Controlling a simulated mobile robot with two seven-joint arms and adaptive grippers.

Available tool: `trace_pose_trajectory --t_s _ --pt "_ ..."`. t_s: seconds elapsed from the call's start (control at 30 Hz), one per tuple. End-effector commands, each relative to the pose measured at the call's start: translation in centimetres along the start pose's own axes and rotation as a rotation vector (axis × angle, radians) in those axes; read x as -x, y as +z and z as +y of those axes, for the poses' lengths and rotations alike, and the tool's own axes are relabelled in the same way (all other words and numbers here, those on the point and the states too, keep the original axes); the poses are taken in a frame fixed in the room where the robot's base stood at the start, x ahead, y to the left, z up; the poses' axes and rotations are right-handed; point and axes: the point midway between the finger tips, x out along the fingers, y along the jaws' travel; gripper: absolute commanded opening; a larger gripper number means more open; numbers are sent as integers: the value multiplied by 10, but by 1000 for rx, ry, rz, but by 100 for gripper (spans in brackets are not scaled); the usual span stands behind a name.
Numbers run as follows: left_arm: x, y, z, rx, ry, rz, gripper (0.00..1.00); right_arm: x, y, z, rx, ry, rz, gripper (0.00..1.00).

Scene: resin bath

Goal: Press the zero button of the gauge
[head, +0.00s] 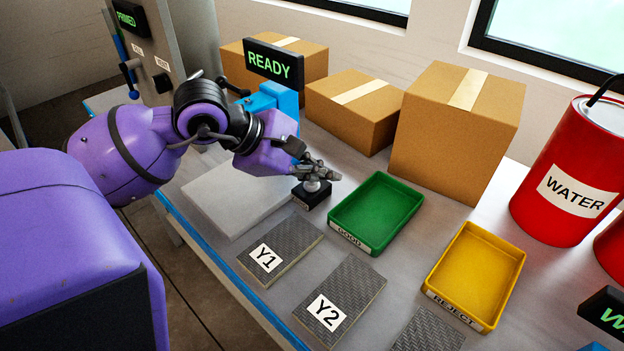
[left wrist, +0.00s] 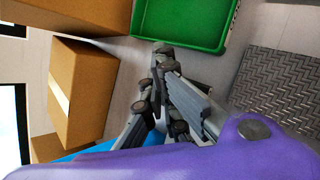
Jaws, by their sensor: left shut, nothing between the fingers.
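The gauge (head: 268,98) is a blue body with a black display reading READY, standing behind my left gripper. A small black box (head: 314,199) with a pale round top sits on the table between the white slab and the green tray; I cannot read any zero marking on it. My left gripper (head: 328,177) is shut and empty, its fingertips just above or at this round top; I cannot tell whether they touch. In the left wrist view the shut fingers (left wrist: 166,56) point toward the green tray and largely hide the box. My right gripper is not in view.
A green GOOD tray (head: 335,228) and yellow REJECT tray (head: 432,291) stand to the right. Woven plates Y1 (head: 295,240) and Y2 (head: 352,285) lie in front. Cardboard boxes (head: 440,150) line the back. A red WATER container (head: 560,150) stands at right.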

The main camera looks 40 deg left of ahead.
Motion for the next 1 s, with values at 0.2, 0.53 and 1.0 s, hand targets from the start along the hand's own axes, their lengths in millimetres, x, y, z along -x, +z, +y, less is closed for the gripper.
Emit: trace_pose_trajectory --t_s 0.2,0.53,1.0 --pt "-2 -2 -2 1 -1 1 0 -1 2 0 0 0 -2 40" --pt "-1 -1 -1 1 -1 2 0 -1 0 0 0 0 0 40" --pt "12 8 9 0 -1 1 0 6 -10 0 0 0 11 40"
